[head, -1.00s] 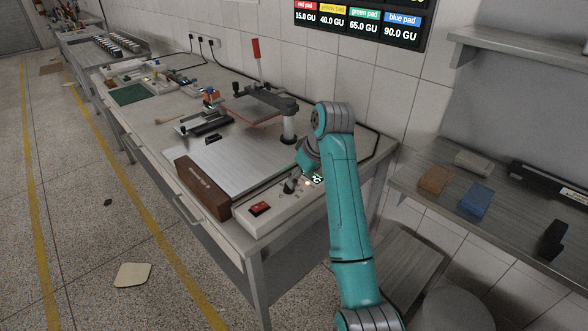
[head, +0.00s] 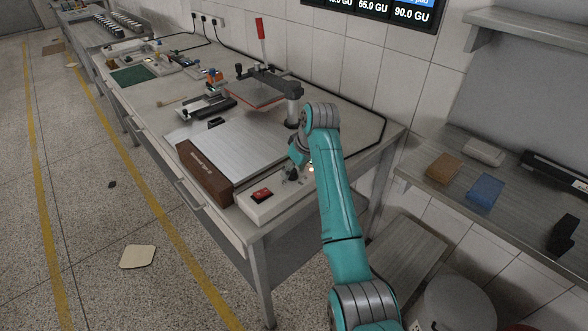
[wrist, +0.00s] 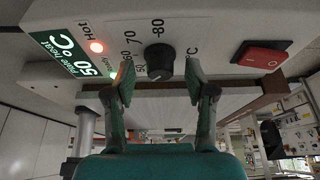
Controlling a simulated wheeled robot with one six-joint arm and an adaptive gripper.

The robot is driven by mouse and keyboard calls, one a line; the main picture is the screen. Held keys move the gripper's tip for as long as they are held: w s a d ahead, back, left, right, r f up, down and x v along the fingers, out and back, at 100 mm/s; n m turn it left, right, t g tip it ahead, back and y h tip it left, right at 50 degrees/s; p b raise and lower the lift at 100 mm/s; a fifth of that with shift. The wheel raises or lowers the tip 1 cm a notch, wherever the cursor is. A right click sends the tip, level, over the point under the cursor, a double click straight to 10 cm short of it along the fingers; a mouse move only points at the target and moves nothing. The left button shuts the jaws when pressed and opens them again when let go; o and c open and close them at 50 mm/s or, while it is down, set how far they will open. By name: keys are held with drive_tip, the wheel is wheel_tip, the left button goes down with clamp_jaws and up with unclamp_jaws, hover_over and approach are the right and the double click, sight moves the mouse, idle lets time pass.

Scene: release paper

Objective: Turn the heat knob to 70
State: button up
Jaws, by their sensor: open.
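The black heat knob (wrist: 159,60) is on the light face of the control box (head: 268,199), with 70 and 80 printed near it. Its pointer is too dark to read. My gripper (wrist: 160,74) is open, one finger at each side of the knob; whether either touches it, I cannot tell. The plate heat display (wrist: 68,54) reads 50 °C. The red HOT lamp (wrist: 97,47) and the green Ready lamp (wrist: 113,75) are lit. In the head view my gripper (head: 292,174) is over the box's right part, and my arm hides the display.
A red switch (wrist: 262,54) is on the same box face, right of the knob. Behind the box are a metal plate (head: 240,148), a brown block (head: 205,174) and a press with a red handle (head: 261,28). A shelf with several blocks (head: 485,190) stands at right.

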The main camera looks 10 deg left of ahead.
drive_tip(key=shift+f, duration=0.2)
clamp_jaws()
